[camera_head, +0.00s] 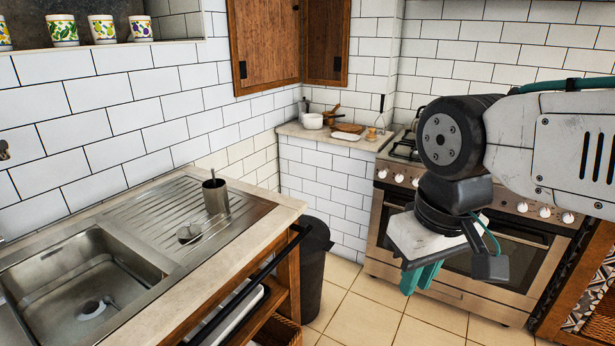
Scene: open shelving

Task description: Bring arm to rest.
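My arm reaches in from the right edge. It is a white and grey link with a dark round joint, and it spans the front of the oven. My gripper (424,278) hangs at its end, with teal fingers pointing down over the tiled floor. The fingers look close together, but the angle does not show whether they are open or shut. I see no object held below them. The gripper is to the right of the counter and apart from it.
A counter with a steel sink (80,285) stands at left, holding a metal cup (215,196). A dark bin (313,265) stands beside it. A steel oven (390,225) is behind my arm. Tiled floor (365,310) lies clear between counter and oven. Wooden shelving (572,300) is at lower right.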

